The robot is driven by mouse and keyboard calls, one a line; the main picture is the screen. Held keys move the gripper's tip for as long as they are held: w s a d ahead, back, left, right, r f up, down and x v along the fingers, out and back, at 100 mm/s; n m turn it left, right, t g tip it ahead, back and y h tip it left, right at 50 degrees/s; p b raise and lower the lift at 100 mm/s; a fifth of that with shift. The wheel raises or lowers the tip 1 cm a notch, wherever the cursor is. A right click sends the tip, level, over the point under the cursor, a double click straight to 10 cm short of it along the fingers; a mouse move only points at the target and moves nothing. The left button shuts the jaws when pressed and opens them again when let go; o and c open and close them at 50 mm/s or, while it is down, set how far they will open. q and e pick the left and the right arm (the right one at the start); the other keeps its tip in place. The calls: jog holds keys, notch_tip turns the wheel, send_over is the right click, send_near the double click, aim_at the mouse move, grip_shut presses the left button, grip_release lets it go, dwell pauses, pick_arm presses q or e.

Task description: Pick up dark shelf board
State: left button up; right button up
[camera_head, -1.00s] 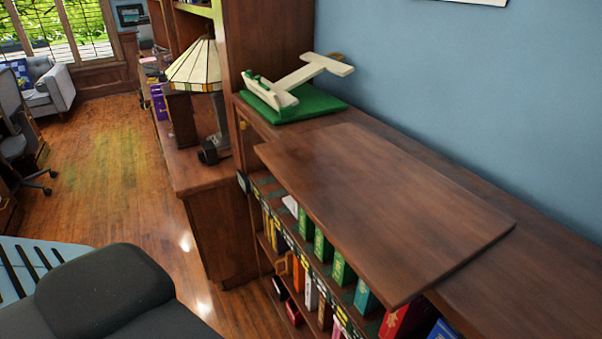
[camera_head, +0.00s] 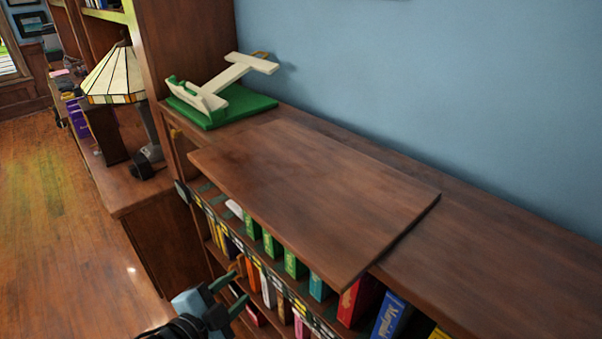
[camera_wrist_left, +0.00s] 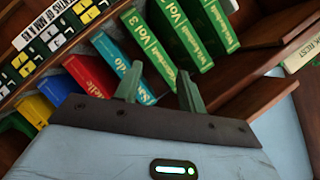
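The dark shelf board (camera_head: 310,190) lies flat on top of the low wood bookcase (camera_head: 500,270), with its front edge jutting out over the books. My left gripper (camera_head: 232,292) is at the bottom of the head view, below and in front of the board, and does not touch it. Its two fingers (camera_wrist_left: 158,88) are apart and empty in the left wrist view, pointing toward the book rows. The board cannot be made out for certain in the wrist view. My right gripper is not in view.
A lamp (camera_head: 118,78) stands on a lower cabinet at left. Books (camera_head: 292,262) fill the shelves below. Floor (camera_head: 60,220) at left is clear.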

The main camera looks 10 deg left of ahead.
aim_at(254, 189)
pick_arm(q)
jog(key=r+m+t, duration=0.1)
jog(key=r+m, duration=0.2)
jog(key=r, duration=0.3)
jog(key=w+r+m+t+h, duration=0.1)
jog(key=r+m, duration=0.1)
jog(key=r, duration=0.4)
jog(key=w+r+m+h, duration=0.1)
jog(key=r+m, duration=0.2)
jog(key=r, duration=0.3)
jog(key=shift+d+r+m+t, duration=0.1)
jog(key=shift+d+m+t, duration=0.2)
jog(key=shift+d+t, duration=0.1)
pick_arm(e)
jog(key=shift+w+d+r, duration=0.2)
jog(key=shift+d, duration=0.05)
pick_arm(q)
jog(key=shift+w, duration=0.2)
jog(key=shift+p+x, duration=0.35)
jog(key=shift+x, duration=0.75)
jog(key=shift+f+x, duration=0.2)
jog(key=shift+x, duration=2.5)
jog(key=shift+d, duration=0.1)
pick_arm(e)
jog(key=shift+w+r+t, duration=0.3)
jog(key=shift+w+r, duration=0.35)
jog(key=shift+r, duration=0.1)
pick_arm(q)
grip_shut()
